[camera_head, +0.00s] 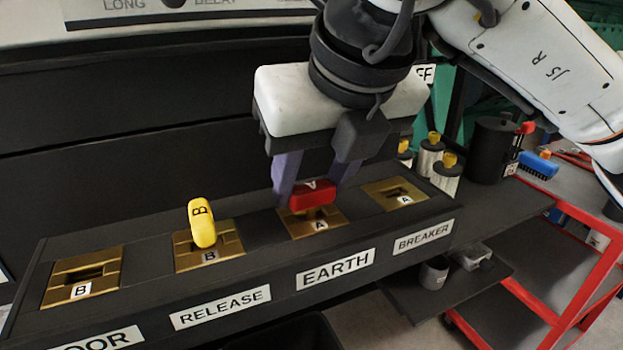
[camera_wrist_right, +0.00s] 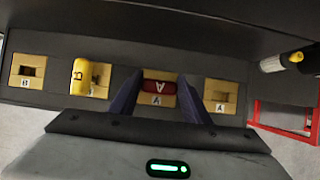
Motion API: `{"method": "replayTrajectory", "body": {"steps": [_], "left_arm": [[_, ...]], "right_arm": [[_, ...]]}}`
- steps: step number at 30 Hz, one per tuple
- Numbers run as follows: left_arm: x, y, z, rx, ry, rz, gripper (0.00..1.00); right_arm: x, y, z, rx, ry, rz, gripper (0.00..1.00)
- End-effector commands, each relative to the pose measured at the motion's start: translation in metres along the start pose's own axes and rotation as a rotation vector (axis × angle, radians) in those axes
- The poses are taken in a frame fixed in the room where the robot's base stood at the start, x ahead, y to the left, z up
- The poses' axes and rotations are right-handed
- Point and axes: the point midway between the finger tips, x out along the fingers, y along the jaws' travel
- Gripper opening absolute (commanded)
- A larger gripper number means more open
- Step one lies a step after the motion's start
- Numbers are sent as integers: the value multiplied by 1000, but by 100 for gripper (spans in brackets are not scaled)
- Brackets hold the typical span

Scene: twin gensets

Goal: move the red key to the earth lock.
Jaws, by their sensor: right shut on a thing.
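The red key (camera_head: 312,194), marked A, is at the earth lock (camera_head: 318,227), a brass plate above the EARTH label. My right gripper (camera_head: 313,185) is shut on the red key from above, one finger on each side. In the right wrist view the red key (camera_wrist_right: 159,87) shows between the fingers, over the earth lock's plate (camera_wrist_right: 157,101). I cannot tell how deep the key sits in the slot. My left gripper is not in view.
A yellow key (camera_head: 202,222) marked B stands in the release lock (camera_head: 227,247). The door lock (camera_head: 80,278) and breaker lock (camera_head: 396,193) have empty slots. Yellow-topped cylinders (camera_head: 431,152) stand behind the panel's right end. A red-framed cart (camera_head: 567,205) is at right.

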Motion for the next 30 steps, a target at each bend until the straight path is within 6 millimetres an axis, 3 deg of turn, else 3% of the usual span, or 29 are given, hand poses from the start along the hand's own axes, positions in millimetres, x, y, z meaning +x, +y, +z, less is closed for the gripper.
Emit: {"method": "replayTrajectory", "body": {"steps": [5,6,9,20,30], "left_arm": [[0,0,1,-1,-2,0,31],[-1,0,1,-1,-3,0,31],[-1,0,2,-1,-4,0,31],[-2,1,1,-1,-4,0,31],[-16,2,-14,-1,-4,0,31]], "right_arm": [[1,0,-1,-1,4,0,17],[1,0,-1,-1,4,0,48],[1,0,-1,-1,4,0,65],[-2,0,1,0,2,0,65],[-31,0,17,-1,1,0,65]]}}
